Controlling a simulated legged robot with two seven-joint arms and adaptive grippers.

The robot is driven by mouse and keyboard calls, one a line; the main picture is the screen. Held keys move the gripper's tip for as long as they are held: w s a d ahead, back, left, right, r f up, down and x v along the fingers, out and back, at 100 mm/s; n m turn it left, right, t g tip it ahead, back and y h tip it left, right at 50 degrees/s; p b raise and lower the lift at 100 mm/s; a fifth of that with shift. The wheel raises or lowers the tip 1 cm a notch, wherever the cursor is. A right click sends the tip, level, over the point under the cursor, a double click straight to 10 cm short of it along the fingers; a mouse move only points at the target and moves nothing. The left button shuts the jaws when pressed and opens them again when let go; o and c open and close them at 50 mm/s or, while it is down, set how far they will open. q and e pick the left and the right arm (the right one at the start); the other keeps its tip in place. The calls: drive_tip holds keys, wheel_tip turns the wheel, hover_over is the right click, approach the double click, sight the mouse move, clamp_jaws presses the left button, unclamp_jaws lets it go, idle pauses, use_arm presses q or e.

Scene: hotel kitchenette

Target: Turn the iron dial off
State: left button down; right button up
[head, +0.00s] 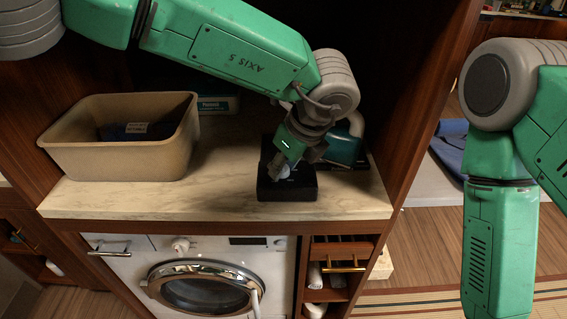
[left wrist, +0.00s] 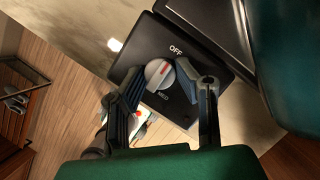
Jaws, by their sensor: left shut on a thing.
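The iron dial (left wrist: 158,73) is a round pale grey knob with a red mark, on top of a black box (head: 288,189). Which label the red mark points at is hard to tell. My left gripper (head: 284,163) comes down on the box from above. In the left wrist view its two fingers (left wrist: 159,77) are on either side of the dial, shut on it. My right gripper is out of view.
A teal iron (head: 345,147) stands just behind and right of the box. A beige bin (head: 120,160) with a dark item stands at the left of the pale counter (head: 220,205). Wooden cabinet walls flank the counter. A washing machine (head: 200,280) is below.

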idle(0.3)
use_arm(q)
drive_tip(key=c, duration=1.2)
unclamp_jaws()
drive_tip(key=shift+w+d, duration=0.1)
drive_tip(key=shift+d, duration=0.05)
drive_tip(key=v, duration=1.2)
drive_tip(key=shift+w, duration=0.1)
drive_tip(key=shift+f, duration=0.1)
